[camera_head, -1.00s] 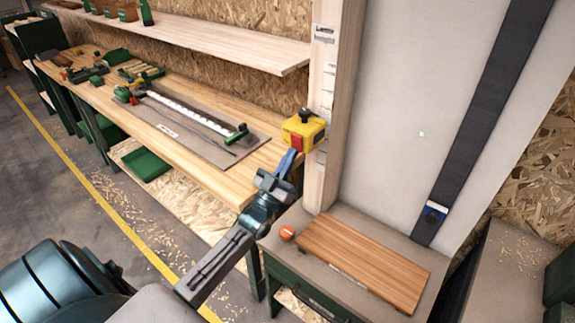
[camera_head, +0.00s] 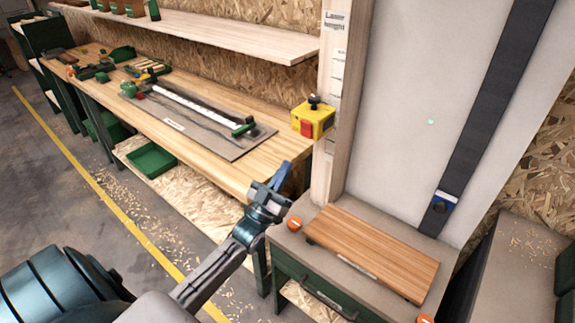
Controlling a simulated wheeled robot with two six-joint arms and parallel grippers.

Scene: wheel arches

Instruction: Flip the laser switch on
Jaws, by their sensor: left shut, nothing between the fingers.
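A yellow switch box (camera_head: 320,121) with a red button on its front and a black knob on top is mounted on the side of the pale wooden post. My left gripper (camera_head: 284,172) is shut and empty, below and a little left of the box, with a clear gap between them. Its blue fingertips point upward in front of the bench edge. A small pale green dot (camera_head: 431,121) shows on the white panel to the right. My right gripper is not in view.
A wooden board (camera_head: 372,248) lies on a grey-topped cabinet (camera_head: 425,247) with an orange round piece (camera_head: 295,223) beside it. The long workbench (camera_head: 262,158) at left carries a grey mat with tools. A shelf (camera_head: 215,32) runs above it.

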